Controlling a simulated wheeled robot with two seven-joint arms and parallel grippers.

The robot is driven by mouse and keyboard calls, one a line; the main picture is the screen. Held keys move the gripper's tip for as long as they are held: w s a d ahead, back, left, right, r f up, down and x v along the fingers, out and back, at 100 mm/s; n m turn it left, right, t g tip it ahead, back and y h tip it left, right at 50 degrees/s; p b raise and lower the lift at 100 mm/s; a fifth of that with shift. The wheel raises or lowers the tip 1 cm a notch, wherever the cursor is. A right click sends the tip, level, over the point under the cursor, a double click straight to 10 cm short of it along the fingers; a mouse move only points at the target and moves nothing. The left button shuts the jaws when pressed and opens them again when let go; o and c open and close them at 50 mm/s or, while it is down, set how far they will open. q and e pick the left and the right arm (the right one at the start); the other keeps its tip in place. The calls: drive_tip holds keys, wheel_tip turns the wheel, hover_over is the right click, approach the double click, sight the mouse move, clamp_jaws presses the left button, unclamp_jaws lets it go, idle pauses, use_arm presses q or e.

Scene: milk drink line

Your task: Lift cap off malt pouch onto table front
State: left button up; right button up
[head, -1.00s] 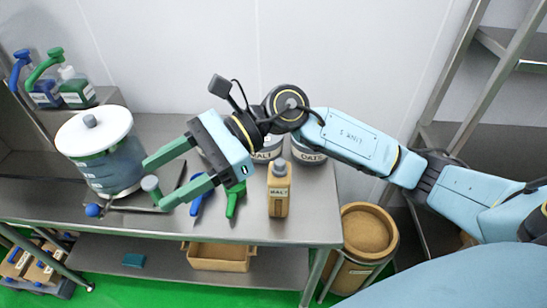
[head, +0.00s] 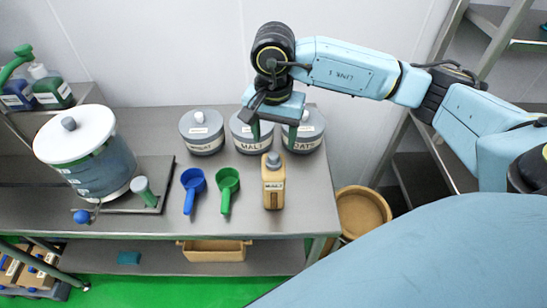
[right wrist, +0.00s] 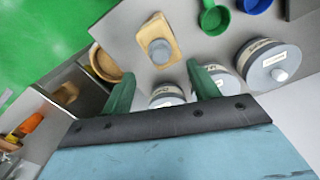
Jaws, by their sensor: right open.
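The malt pouch (head: 273,190) is a tan container with a label, upright near the right end of the steel table (head: 120,218). Its grey cap (head: 273,160) is on top; the cap also shows in the right wrist view (right wrist: 160,50). My right gripper (head: 272,145) is open and empty, pointing down above and behind the pouch. In the right wrist view its green fingers (right wrist: 163,88) are apart, with the pouch (right wrist: 157,33) beyond them. The gripper partly covers the MALT tub. My left gripper is not in view.
Grey lidded tubs, wheat (head: 202,138), malt (head: 245,142) and oats (head: 305,140), stand behind the pouch. A blue scoop (head: 192,185) and a green scoop (head: 228,183) lie left of it. A white-lidded vessel (head: 95,160) stands farther left. The table front before the pouch is clear.

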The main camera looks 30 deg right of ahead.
sight(274, 154)
drive_tip(key=shift+f+p, duration=0.75)
drive_tip(key=shift+f, duration=2.65)
drive_tip(key=c, duration=1.2)
